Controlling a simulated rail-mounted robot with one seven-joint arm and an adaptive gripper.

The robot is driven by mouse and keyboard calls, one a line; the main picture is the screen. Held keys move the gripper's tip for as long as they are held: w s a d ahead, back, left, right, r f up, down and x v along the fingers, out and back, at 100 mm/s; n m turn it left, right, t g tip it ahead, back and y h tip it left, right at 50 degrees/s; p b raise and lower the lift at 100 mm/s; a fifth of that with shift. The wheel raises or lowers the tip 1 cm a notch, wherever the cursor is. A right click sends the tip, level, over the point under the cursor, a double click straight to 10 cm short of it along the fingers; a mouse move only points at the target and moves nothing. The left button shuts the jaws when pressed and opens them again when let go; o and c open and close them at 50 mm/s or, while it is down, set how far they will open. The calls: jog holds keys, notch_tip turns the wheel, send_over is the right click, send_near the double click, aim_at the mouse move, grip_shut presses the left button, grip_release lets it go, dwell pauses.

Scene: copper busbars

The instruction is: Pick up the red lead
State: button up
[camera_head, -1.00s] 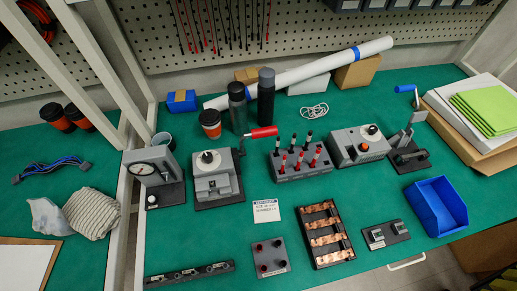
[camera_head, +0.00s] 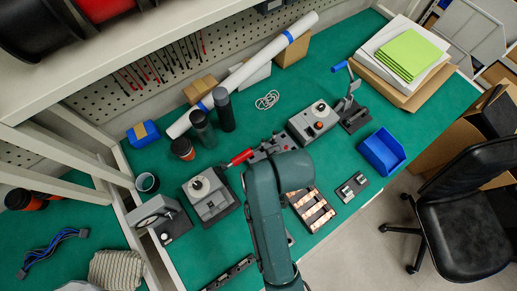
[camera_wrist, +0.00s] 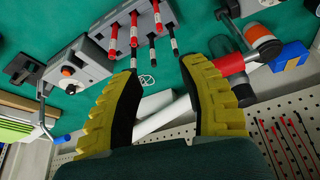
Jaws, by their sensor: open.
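A grey rack (camera_wrist: 118,18) holds several upright leads. Red leads (camera_wrist: 134,28) stand in one row and black leads (camera_wrist: 152,52) in the other. In the head view my arm covers most of the rack (camera_head: 258,153). My gripper (camera_wrist: 162,68) is open, its yellow fingers apart and nothing held between them. In the wrist view the leads show beyond the fingertips, apart from them. The head view does not show the fingers clearly. Other red leads (camera_head: 146,74) hang on the pegboard, and they also show in the wrist view (camera_wrist: 283,150).
A press with a red handle (camera_head: 240,157) stands left of the rack, beside dark bottles (camera_head: 223,110). A grey tester (camera_head: 313,122) stands on its right. The busbar tray (camera_head: 312,209) and blue bin (camera_head: 382,152) lie to the right of my arm.

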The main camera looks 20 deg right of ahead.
jog(key=s+b+x, duration=0.1)
jog(key=b+x, duration=0.1)
jog(key=x, duration=1.4)
jog(key=shift+a+f+b, duration=0.15)
jog(key=shift+f+b, duration=0.15)
jog(key=shift+f, duration=0.1)
jog(key=shift+s, duration=0.1)
jog(key=shift+c, duration=0.2)
grip_shut()
